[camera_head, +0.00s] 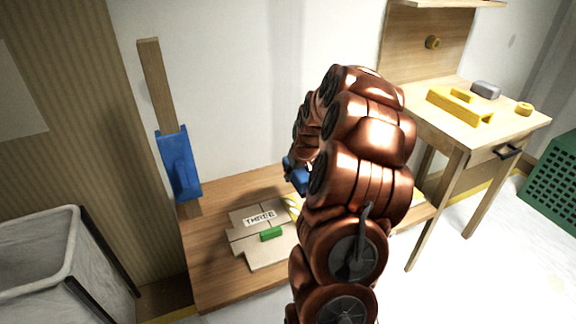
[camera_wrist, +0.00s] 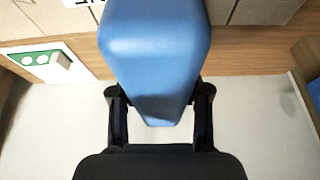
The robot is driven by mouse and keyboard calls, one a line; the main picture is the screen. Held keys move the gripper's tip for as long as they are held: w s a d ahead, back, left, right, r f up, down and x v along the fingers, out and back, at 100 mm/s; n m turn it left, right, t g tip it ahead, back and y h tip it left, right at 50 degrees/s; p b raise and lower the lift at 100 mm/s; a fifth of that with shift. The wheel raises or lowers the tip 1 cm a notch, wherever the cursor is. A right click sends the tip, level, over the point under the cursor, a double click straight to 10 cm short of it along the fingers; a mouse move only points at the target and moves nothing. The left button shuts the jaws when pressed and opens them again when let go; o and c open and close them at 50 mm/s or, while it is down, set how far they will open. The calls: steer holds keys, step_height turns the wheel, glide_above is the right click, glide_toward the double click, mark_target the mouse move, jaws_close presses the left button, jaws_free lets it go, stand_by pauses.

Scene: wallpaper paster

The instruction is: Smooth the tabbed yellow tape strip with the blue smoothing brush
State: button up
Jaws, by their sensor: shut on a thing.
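The blue smoothing brush (camera_wrist: 153,45) is held between the two black fingers of my gripper (camera_wrist: 158,95), which is shut on it. In the head view a small part of the blue brush (camera_head: 296,177) shows left of my copper arm. It is over the wooden bench; whether it touches anything below cannot be told. A bit of yellow (camera_head: 293,205), perhaps the tabbed tape strip, shows at the right edge of the beige panels beside my arm. Most of it is hidden, and its tab cannot be made out. My gripper itself is mostly hidden by my arm in the head view.
Beige panels (camera_head: 275,252) with a "THREE" label (camera_head: 260,217) and a green block (camera_head: 271,234) lie on the bench (camera_head: 215,278). A blue piece (camera_head: 178,163) sits on a wooden post at left. A side table (camera_head: 420,113) holds yellow parts; a bin (camera_head: 35,240) stands left.

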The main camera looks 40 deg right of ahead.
steer(key=shift+d, duration=0.15)
steer(key=shift+w+a, duration=0.1)
steer(key=shift+a, duration=0.1)
steer(key=shift+f, duration=0.2)
steer(key=shift+f+b, duration=1.05)
steer(key=shift+f, duration=2.05)
steer(key=shift+r, duration=0.15)
